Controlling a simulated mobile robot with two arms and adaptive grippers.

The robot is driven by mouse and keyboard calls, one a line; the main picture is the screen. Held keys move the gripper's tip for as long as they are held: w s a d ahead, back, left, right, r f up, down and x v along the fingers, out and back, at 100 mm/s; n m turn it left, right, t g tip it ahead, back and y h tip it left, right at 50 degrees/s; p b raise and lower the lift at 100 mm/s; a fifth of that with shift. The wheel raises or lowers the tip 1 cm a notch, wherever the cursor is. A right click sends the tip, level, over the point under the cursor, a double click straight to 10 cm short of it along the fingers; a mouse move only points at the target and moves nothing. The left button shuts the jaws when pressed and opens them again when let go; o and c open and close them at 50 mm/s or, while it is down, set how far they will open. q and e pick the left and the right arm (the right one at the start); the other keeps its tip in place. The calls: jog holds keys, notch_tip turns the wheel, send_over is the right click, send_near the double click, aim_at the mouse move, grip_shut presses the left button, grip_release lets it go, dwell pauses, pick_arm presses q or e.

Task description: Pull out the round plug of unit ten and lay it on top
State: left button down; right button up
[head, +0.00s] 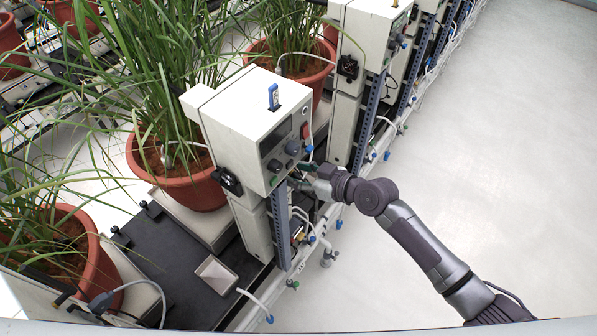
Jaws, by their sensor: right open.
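A white control unit (252,122) stands in the middle of the head view, with a blue tag (273,97) upright on its top. Its front panel carries a dark display, a red switch (305,131) and round dark knobs (292,147). A small green part sits at the panel's lower left corner. My right gripper (298,180) is open at the lower edge of this panel, coming from the right. I cannot make out the round plug or the unit's number; the gripper covers part of the lower panel. My left gripper is not in view.
Potted grasses in terracotta pots (178,183) stand behind and left of the unit. More white units (367,32) line up toward the upper right. Cables, a blue perforated post (281,226) and blue-ended hoses hang below. The pale floor (480,140) at right is clear.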

aim_at(297, 176)
grip_shut()
jog(key=shift+s+d, duration=0.2)
jog(key=shift+d, duration=0.1)
jog(key=shift+s+d, duration=0.2)
jog(key=shift+d, duration=0.05)
jog(key=shift+s+d, duration=0.1)
jog(key=shift+d, duration=0.1)
jog(key=shift+s+d, duration=0.3)
jog(key=shift+d, duration=0.05)
jog(key=shift+s+d+r, duration=0.1)
jog(key=shift+d, duration=0.05)
dwell(0.5)
jog(key=shift+v, duration=1.4)
